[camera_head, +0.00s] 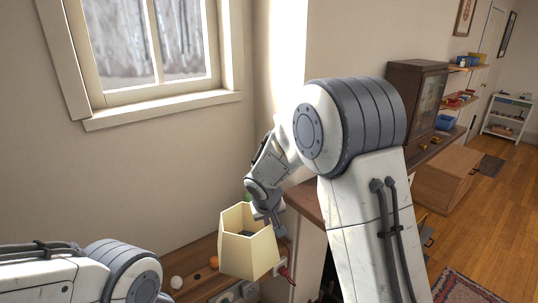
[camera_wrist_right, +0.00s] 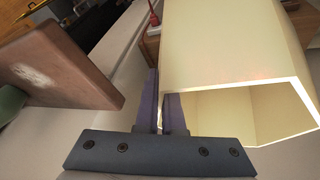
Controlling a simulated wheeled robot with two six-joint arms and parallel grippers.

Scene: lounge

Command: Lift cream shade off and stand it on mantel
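The cream shade (camera_head: 247,256) is a faceted, open-topped shape low in the middle of the head view. It fills the right of the right wrist view (camera_wrist_right: 225,50), its rim facing the camera. My right gripper (camera_head: 268,217) is at its upper edge. In the wrist view its two fingers (camera_wrist_right: 163,105) are close together with the shade's near wall between them, one finger inside the rim. The brown wooden mantel (camera_head: 302,199) is just right of the gripper, mostly behind my right arm. No lamp base is distinguishable. My left arm shows at bottom left; its gripper is out of frame.
A low wooden surface (camera_head: 203,284) lies below the shade, with a white ball (camera_head: 176,282) and an orange object (camera_head: 214,262). A red object (camera_head: 287,272) is beside the shade. A brown cabinet (camera_head: 415,90) stands farther right. A window (camera_head: 150,45) is at upper left.

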